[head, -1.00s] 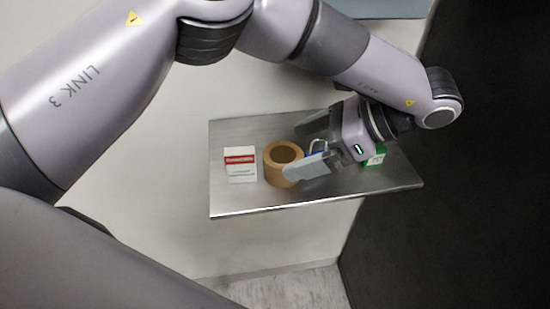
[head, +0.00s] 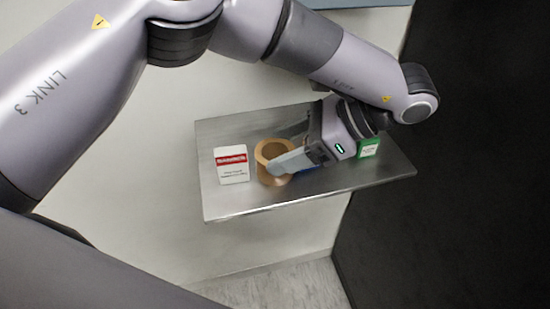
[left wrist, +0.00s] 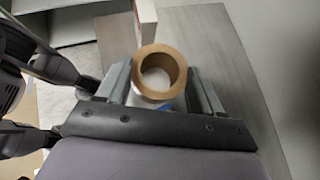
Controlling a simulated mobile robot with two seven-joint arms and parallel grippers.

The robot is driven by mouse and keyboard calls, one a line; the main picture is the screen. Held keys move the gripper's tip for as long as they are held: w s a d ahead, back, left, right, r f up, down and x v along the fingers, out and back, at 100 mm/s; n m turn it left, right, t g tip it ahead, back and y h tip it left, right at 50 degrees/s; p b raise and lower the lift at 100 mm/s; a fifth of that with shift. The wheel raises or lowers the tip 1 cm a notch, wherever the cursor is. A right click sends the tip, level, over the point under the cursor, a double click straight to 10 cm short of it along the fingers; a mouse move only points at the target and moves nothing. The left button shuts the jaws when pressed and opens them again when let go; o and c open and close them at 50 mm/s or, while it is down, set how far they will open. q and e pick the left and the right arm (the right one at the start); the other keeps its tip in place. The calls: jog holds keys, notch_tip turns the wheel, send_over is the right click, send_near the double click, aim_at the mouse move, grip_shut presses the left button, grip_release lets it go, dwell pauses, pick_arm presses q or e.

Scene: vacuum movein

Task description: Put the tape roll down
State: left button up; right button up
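The near finger hides part of the roll's front. In the left wrist view the roll (left wrist: 144,58) sits between the two fingertips (left wrist: 161,72), with narrow gaps at its sides. The fingers look apart and not clamped, though contact at the tips is hard to judge. My right gripper is not in view.
A white and red box (head: 232,175) stands just left of the roll. A green box (head: 369,149) stands at the right, close to my left wrist. A blue thing (head: 306,168) is partly hidden under the gripper. Bare shelf shows along the front edge.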

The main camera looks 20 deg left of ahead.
pick_arm(q)
jog(key=shift+c, duration=0.5)
jog(key=shift+r, duration=0.1)
notch_tip(320, 180, up, 10)
dwell(0.4)
